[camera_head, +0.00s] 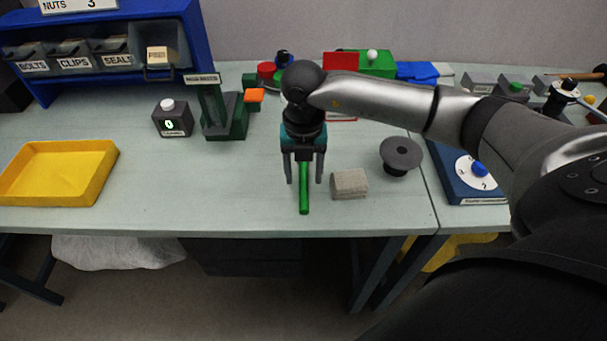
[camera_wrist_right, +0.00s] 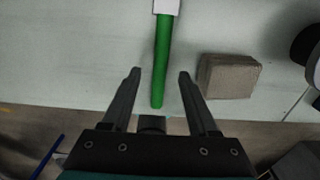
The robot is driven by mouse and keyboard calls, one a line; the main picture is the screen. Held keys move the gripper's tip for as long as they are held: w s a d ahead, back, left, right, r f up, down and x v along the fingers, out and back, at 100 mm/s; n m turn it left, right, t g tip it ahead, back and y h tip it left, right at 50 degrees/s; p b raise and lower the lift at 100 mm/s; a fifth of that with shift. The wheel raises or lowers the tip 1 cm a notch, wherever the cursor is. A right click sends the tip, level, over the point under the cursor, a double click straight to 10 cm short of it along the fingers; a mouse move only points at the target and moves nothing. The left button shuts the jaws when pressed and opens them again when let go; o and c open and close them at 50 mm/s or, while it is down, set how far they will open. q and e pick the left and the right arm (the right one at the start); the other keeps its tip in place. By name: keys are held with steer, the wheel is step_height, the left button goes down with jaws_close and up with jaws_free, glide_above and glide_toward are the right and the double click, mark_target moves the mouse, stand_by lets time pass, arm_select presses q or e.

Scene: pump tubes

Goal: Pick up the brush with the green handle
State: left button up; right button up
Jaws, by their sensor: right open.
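The brush's green handle (camera_head: 304,197) lies on the table near the front edge, pointing toward me. In the right wrist view the green handle (camera_wrist_right: 162,62) runs down from a white part (camera_wrist_right: 166,6) at the top edge of the picture; the rest of the brush is cut off there. My right gripper (camera_head: 304,183) is above the handle, with its fingers pointing down. In the right wrist view its open fingers (camera_wrist_right: 159,72) stand one on each side of the handle, with a gap on both sides. My left gripper is not in view.
A beige block (camera_head: 349,184) lies just right of the handle, and a dark grey spool (camera_head: 400,155) stands beyond it. A yellow tray (camera_head: 60,172) is at the far left. The table between the tray and my right gripper is mostly clear. The front edge is close.

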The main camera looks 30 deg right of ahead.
steer(key=shift+f, duration=0.95)
jaws_close()
